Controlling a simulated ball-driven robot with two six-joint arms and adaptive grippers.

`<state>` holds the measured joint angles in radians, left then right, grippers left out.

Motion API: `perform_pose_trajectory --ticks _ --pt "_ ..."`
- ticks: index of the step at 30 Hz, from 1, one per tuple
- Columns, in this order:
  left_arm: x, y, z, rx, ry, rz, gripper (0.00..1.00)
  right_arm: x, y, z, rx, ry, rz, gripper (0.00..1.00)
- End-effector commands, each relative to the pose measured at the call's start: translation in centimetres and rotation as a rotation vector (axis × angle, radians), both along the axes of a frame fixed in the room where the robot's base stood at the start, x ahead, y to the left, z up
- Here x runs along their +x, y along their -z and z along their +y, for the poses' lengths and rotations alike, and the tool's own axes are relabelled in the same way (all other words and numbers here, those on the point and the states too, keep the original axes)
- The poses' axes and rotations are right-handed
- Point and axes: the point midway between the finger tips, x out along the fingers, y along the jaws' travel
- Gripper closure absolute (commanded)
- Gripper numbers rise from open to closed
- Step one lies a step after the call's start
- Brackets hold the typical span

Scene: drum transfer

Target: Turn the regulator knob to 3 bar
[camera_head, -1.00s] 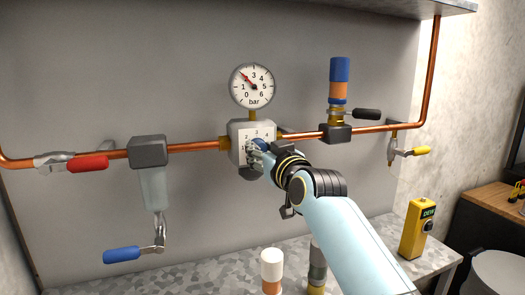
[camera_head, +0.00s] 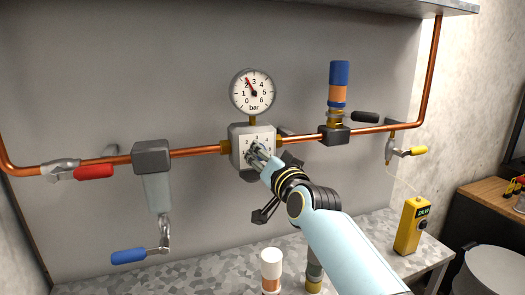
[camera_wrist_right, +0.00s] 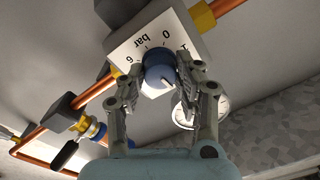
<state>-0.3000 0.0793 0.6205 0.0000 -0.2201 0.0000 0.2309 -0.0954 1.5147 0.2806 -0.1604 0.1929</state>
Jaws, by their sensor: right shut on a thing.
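The blue regulator knob (camera_wrist_right: 159,68) sits on the front of the pale regulator block (camera_head: 239,148), whose face carries a printed bar scale. My right gripper (camera_head: 257,153) is shut on the knob; in the right wrist view its two fingers (camera_wrist_right: 158,84) grip the knob from either side. A white mark shows on the knob's rim there. In the head view the fingers hide most of the knob. The round pressure gauge (camera_head: 253,98) stands above the block, its red needle pointing up-left, close to the 2. My left gripper is out of view.
A copper pipe (camera_head: 195,152) runs through the block. A red-handled valve (camera_head: 92,172) and blue-handled valve (camera_head: 128,256) are at left, a black-handled valve (camera_head: 365,117) and yellow-handled valve (camera_head: 414,151) at right. A yellow device (camera_head: 411,226) and white-topped cylinder (camera_head: 271,262) stand on the bench.

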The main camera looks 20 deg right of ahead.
Motion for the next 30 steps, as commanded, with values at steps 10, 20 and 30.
perform_pose_trajectory --ticks 10,20,30 --pt "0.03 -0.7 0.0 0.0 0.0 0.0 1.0 0.02 -0.11 -0.03 0.102 0.001 0.001 0.99" --pt "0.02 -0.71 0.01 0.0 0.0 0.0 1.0 0.02 -0.07 -0.03 0.111 0.0 0.001 0.99" --pt "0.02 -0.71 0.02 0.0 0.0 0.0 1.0 0.01 -0.05 -0.02 0.11 0.001 0.002 0.44"
